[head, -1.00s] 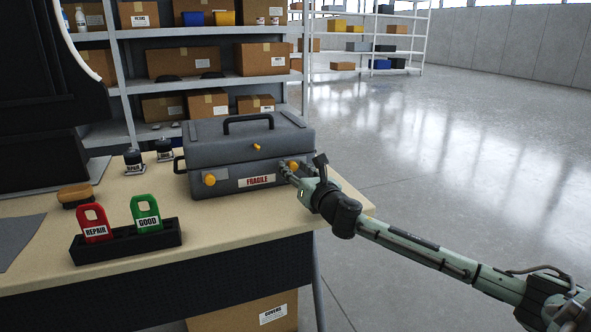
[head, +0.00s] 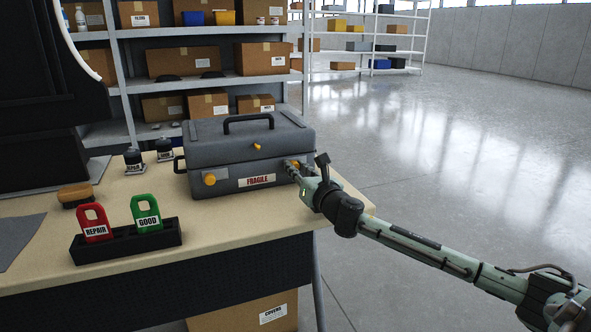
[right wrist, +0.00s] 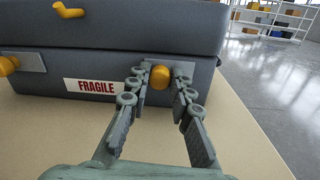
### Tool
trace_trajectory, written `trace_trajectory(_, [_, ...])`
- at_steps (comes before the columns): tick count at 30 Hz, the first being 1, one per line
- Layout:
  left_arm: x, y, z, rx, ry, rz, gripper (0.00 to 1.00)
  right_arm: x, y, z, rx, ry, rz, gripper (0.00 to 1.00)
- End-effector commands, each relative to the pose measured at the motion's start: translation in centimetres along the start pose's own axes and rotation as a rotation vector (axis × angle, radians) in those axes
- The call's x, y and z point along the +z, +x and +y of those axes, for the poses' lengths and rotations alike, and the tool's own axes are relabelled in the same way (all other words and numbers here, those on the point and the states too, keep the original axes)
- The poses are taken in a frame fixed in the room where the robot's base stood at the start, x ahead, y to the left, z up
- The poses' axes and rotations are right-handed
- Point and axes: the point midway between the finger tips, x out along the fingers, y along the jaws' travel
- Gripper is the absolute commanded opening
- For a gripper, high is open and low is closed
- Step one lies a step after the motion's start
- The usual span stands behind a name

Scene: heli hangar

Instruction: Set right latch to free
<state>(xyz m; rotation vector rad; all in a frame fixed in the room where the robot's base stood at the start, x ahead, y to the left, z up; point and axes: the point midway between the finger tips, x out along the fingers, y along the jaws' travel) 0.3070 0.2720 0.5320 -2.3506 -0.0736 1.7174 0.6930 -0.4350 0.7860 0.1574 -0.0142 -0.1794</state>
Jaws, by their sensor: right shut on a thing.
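A grey case (head: 236,150) with a black top handle and a "FRAGILE" label stands shut on the workbench. Its right latch is an orange knob (right wrist: 160,76) on a grey plate, at the right end of the front face. My right gripper (head: 291,166) is at this latch, its fingers on both sides of the knob and shut on it; the same gripper (right wrist: 160,92) fills the lower middle of the right wrist view. The left latch (head: 209,179), also orange, is at the left end of the front face. My left gripper is not in view.
The workbench (head: 225,222) is clear in front of the case. A black holder (head: 128,246) with a red REPAIR tag (head: 95,222) and a green GOOD tag (head: 146,213) stands at the front left. A brush (head: 76,195) and two small jars are behind.

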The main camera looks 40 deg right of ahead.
Motion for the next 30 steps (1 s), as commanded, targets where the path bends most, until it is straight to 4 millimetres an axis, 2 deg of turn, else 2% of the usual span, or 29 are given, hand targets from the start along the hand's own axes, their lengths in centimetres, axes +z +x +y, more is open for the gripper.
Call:
trace_trajectory(3, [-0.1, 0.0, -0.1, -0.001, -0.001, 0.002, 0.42, 0.2, -0.1, -1.9, -0.004, -0.005, 0.001, 0.00])
trace_trajectory(6, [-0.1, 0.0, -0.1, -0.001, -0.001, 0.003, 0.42, 0.5, -0.2, -2.9, -0.002, -0.002, 0.001, 0.00])
trace_trajectory(13, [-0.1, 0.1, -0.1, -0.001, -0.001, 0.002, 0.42, 0.5, -0.1, -3.1, -0.005, -0.002, 0.000, 0.00])
trace_trajectory(14, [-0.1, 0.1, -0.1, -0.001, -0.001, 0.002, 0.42, 0.5, -0.1, -3.1, -0.005, -0.002, 0.000, 0.22])
trace_trajectory(19, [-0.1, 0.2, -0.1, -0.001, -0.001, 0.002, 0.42, 0.5, -0.1, -3.0, -0.005, -0.002, 0.000, 0.42])
trace_trajectory(30, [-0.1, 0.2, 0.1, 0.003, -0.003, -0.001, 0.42, 0.4, -0.5, -2.9, -0.001, -0.002, 0.001, 0.42])
